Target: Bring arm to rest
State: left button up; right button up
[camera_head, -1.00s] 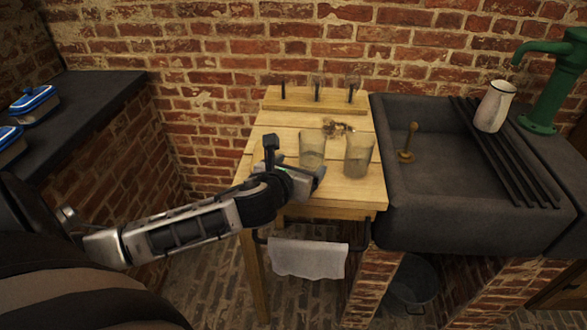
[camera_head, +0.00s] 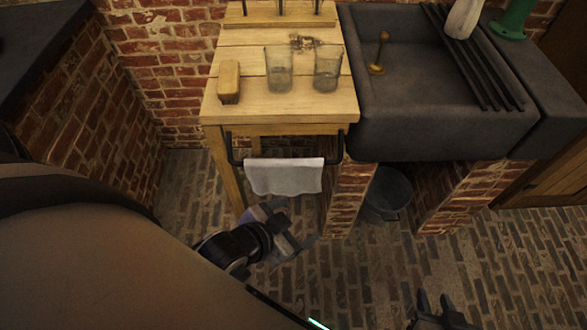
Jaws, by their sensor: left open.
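My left gripper (camera_head: 290,228) is open and empty, low over the brick floor in front of the wooden table (camera_head: 270,108). It is below the hanging white cloth and apart from the table. My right gripper (camera_head: 435,305) shows at the bottom edge, right of centre. It is dark and partly cut off, and I cannot tell how its jaws stand. Two glass jars (camera_head: 279,70) (camera_head: 327,70) stand upright on the table. Small coppery pieces (camera_head: 303,42) lie behind the jars.
A white cloth (camera_head: 284,178) hangs on a dark rail at the table's front. A dark stone sink (camera_head: 430,135) with a brass plunger-like piece (camera_head: 377,62) is at the right. A metal bucket (camera_head: 387,190) stands below it. A dark counter (camera_head: 40,50) is at the left.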

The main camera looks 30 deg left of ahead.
pick_arm(q)
jog(key=shift+s+d+f+n, duration=0.1)
jog(key=shift+s+d+n, duration=0.15)
jog(key=shift+n, duration=0.3)
jog(key=shift+s+d+f+n, duration=0.1)
jog(key=shift+s+n, duration=0.1)
jog(key=shift+n, duration=0.35)
dwell(0.4)
